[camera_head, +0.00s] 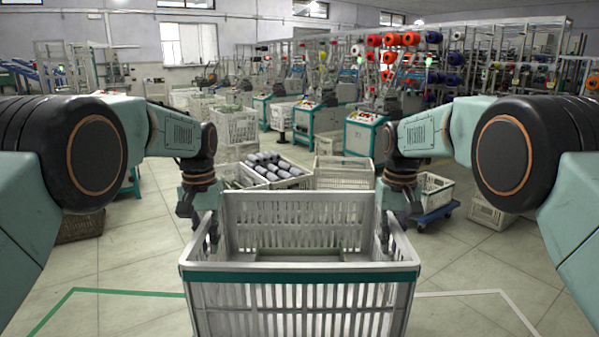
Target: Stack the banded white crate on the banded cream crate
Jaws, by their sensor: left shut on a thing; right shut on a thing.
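The crate looks roughly level between my two arms. Its underside is hidden, so I cannot tell whether it rests on anything. I cannot make out a banded cream crate for certain; a cream slatted crate (343,174) stands behind, with no clear band.
A crate of dark and pale bobbins (268,168) stands behind to the left. A crate on a blue dolly (436,195) stands at right. Winding machines (362,134) and racks fill the back.

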